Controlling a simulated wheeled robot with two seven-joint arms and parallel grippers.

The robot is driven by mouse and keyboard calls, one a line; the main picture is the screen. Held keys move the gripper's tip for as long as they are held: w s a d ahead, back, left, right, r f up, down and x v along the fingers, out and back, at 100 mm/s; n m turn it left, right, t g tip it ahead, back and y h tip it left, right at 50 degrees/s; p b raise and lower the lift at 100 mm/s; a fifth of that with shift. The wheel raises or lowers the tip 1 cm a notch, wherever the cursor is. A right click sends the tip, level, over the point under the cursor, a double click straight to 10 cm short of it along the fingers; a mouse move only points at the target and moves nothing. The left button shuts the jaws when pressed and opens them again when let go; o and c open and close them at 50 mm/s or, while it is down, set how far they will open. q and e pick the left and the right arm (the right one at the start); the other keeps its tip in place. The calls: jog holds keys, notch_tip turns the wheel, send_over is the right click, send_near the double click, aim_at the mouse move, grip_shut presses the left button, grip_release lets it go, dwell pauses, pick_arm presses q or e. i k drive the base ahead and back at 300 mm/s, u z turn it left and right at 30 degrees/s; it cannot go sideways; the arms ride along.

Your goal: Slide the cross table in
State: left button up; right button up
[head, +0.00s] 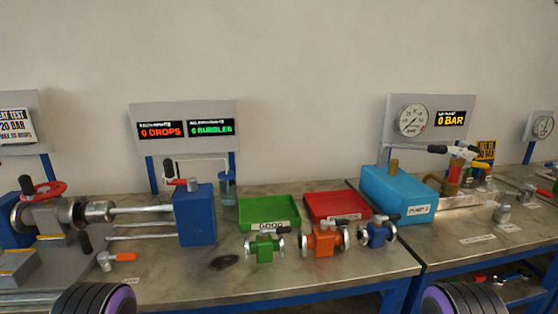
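A metal test rig stands at the left of the bench. A steel shaft and parallel rods (140,228) run right to an upright blue block (195,215) with a red-and-black lever on top. No part is labelled as the cross table; the grey stepped assembly may be it, but I cannot tell. The left end is cut off by the picture edge. Neither gripper is in view; only dark, purple-edged parts of my own arms show at the bottom.
A green tray (268,211) and a red tray (336,205) sit right of the rig. Green (264,247), orange (324,240) and blue (376,234) flanged valves stand in front. A blue pump box (398,192) is further right. An orange-handled fitting (105,261) stands before the rods.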

aim_at(54, 263)
jog(key=u, duration=1.7)
jog(key=k, duration=0.25)
jog(key=u, duration=0.4)
jog(key=i, duration=0.45)
jog(key=u, duration=0.05)
